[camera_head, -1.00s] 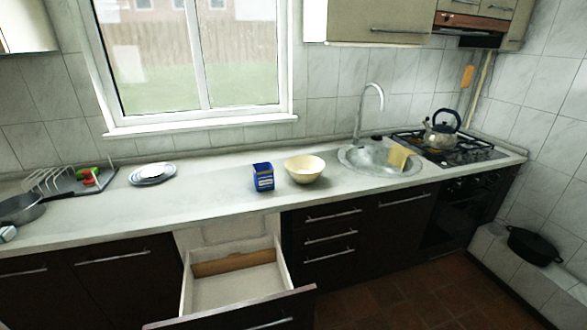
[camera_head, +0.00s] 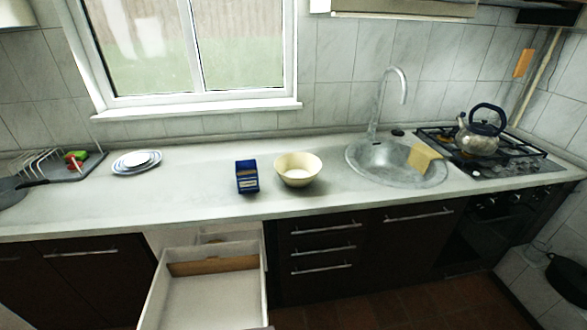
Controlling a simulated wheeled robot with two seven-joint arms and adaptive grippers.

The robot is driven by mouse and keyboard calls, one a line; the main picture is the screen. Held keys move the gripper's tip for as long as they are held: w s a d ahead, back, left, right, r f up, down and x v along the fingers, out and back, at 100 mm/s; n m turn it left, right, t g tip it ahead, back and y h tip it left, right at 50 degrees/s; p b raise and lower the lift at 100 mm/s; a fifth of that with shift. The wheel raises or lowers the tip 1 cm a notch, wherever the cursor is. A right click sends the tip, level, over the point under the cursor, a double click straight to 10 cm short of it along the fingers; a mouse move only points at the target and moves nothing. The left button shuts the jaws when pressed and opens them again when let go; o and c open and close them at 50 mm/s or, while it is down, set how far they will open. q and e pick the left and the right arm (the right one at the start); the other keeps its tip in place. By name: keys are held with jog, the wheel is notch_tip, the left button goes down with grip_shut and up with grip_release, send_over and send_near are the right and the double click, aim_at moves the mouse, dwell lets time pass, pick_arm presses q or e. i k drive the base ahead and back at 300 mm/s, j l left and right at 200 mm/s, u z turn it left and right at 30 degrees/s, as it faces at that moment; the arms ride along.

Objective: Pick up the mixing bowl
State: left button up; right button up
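The mixing bowl (camera_head: 298,170) is cream coloured and stands upright on the worktop, near the middle of the head view. It looks empty inside. A blue box (camera_head: 247,177) stands close to its left, and the sink is to its right. Neither of my grippers shows in the head view.
An open drawer (camera_head: 203,297) juts out below the worktop (camera_head: 120,205), left of the bowl. The round sink (camera_head: 367,176) has a tall tap (camera_head: 382,105) and a yellow cloth (camera_head: 424,157). A kettle (camera_head: 478,138) stands on the hob. Stacked plates (camera_head: 137,160) lie at left.

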aim_at(297, 170)
jog(key=i+l+u, duration=0.15)
jog(key=l, duration=0.2)
jog(key=i+l+u, duration=0.35)
jog(key=l, duration=0.35)
jog(key=i, duration=0.05)
